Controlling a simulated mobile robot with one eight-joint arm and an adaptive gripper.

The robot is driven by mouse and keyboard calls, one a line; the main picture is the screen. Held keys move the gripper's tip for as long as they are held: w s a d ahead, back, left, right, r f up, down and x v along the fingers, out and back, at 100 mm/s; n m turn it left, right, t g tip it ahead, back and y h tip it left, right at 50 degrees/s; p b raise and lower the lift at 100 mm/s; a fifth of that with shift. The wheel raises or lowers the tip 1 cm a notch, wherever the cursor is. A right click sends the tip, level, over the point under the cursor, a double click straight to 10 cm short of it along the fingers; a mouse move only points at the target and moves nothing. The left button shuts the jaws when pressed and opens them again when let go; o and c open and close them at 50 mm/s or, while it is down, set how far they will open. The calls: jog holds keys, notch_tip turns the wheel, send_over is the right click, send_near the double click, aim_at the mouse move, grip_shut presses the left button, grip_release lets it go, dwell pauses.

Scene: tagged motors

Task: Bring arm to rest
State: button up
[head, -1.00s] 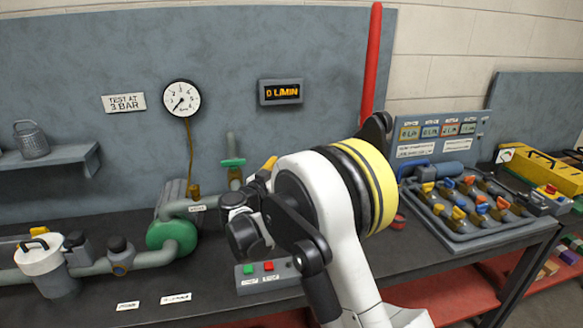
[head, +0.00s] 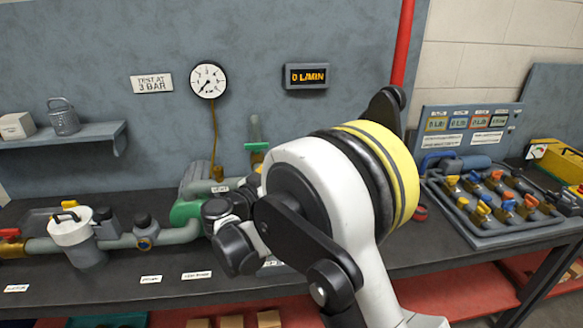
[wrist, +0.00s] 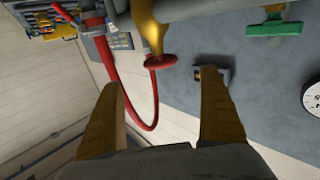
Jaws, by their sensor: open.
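My arm (head: 345,190), white with black joints and a yellow band, stands folded in front of the bench in the head view. My gripper (wrist: 162,82) shows in the wrist view with its two brownish-yellow fingers wide apart and nothing between them within grasp. In the head view my gripper's fingers are mostly hidden behind the arm.
The bench (head: 130,285) carries a pipe run with a white-lidded pot (head: 75,235), partly hidden by my arm. A valve manifold (head: 490,215) lies at the right. A gauge (head: 208,80) and a flow display (head: 306,76) hang on the panel. A red upright pipe (head: 402,45) stands behind my arm.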

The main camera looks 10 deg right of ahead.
notch_tip(320, 180, up, 20)
jog(key=s+a+n+t+y, duration=0.1)
jog(key=a+n+t+y, duration=0.1)
jog(key=n+t+y, duration=0.75)
jog(key=s+d+f+g+y, duration=0.1)
jog(key=s+d+f+g, duration=0.2)
jog(key=s+f+g, duration=0.2)
jog(key=s+d+f+g+y, duration=0.1)
jog(key=s+d+f+g, duration=0.3)
jog(key=s+f, duration=0.6)
jog(key=s+d+f+g+y, duration=0.1)
jog(key=s+d+f+g, duration=0.2)
jog(key=s, duration=1.4)
notch_tip(320, 180, down, 6)
jog(key=g, duration=0.3)
jog(key=shift+s+d+r, duration=0.2)
jog(key=shift+s+d, duration=0.05)
jog(key=shift+s, duration=0.05)
jog(key=shift+y, duration=0.25)
